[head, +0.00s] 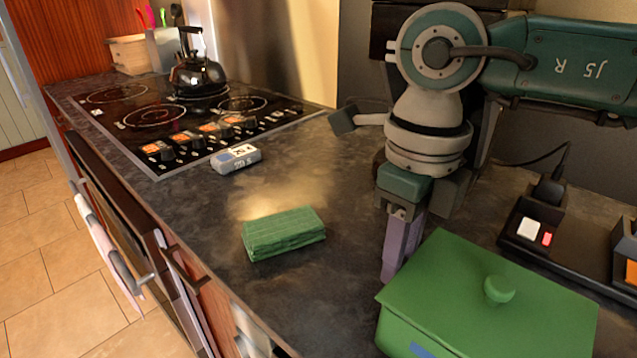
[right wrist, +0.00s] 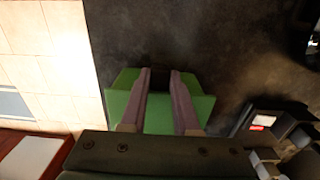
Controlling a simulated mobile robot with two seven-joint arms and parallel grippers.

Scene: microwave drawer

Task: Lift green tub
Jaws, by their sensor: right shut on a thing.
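The green tub (head: 450,275) is a box with a flat lid and a round knob (head: 498,290), on the dark counter at the lower right of the head view. My right gripper (head: 396,262) points down at the tub's far left edge, away from the knob, and is shut on the tub. In the right wrist view the fingers (right wrist: 160,77) lie on either side of a strip of the green tub (right wrist: 197,105). The exact contact is hidden. My left gripper is not in view.
A green folded stack (head: 284,233) lies left of the tub on the counter (head: 330,180). A grey-white box (head: 236,159) lies by the cooktop (head: 190,112), which holds a black kettle (head: 198,75). A black device (head: 535,226) stands right, behind the tub.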

